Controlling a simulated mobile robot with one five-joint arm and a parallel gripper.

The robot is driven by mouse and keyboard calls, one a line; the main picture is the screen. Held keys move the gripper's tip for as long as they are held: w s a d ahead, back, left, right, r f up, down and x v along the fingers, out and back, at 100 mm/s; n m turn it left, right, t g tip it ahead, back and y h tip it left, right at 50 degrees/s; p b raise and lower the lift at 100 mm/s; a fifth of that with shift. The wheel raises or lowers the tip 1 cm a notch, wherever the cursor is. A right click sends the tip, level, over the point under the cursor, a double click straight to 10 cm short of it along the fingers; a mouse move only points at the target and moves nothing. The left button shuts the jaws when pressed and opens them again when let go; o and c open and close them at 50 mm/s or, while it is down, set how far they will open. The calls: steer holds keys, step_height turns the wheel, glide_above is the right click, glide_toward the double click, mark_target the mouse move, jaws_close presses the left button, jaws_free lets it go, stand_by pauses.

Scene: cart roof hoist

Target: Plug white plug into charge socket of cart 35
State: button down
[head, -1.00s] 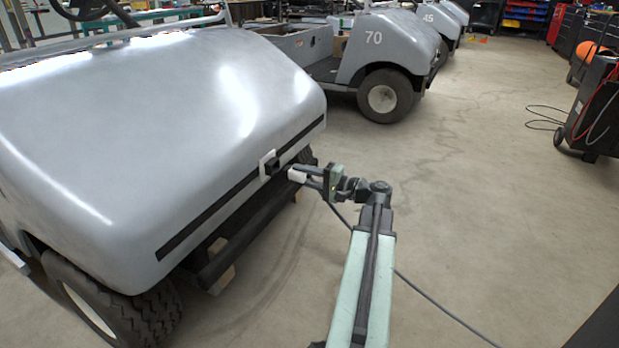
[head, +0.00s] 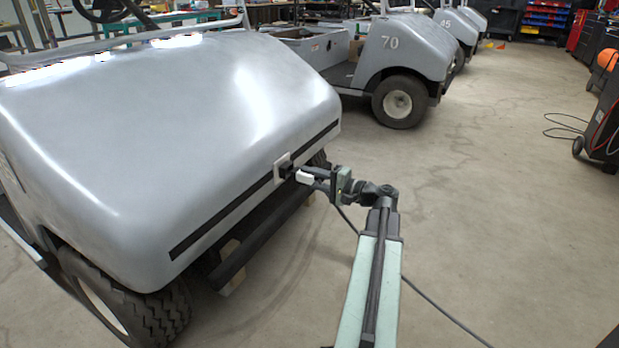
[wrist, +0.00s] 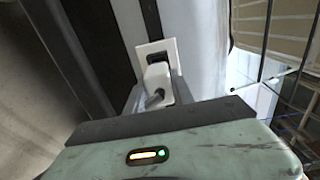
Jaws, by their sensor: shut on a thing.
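The white plug (head: 304,178) is held in my gripper (head: 311,178), just right of the charge socket (head: 285,168) on the front of the near grey cart (head: 190,130). The socket is a dark opening in a pale square plate. In the wrist view, the plug (wrist: 159,82) sits between the fingers with its cable end towards me. Its front end lies over the lower part of the socket plate (wrist: 146,48). I cannot tell whether the plug touches the socket. No number is readable on this cart.
A dark cable (head: 430,300) runs from the gripper across the floor to the lower right. Cart 70 (head: 405,55) and more carts stand behind. A dark bumper bar (head: 255,240) lies below the socket. The floor at right is largely clear.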

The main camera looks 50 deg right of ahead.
mark_target(315, 178)
steer(key=shift+x, duration=1.6)
stand_by(0.3)
steer(key=c, duration=1)
jaws_free()
steer(key=v, duration=0.7)
steer(key=shift+s, duration=0.35)
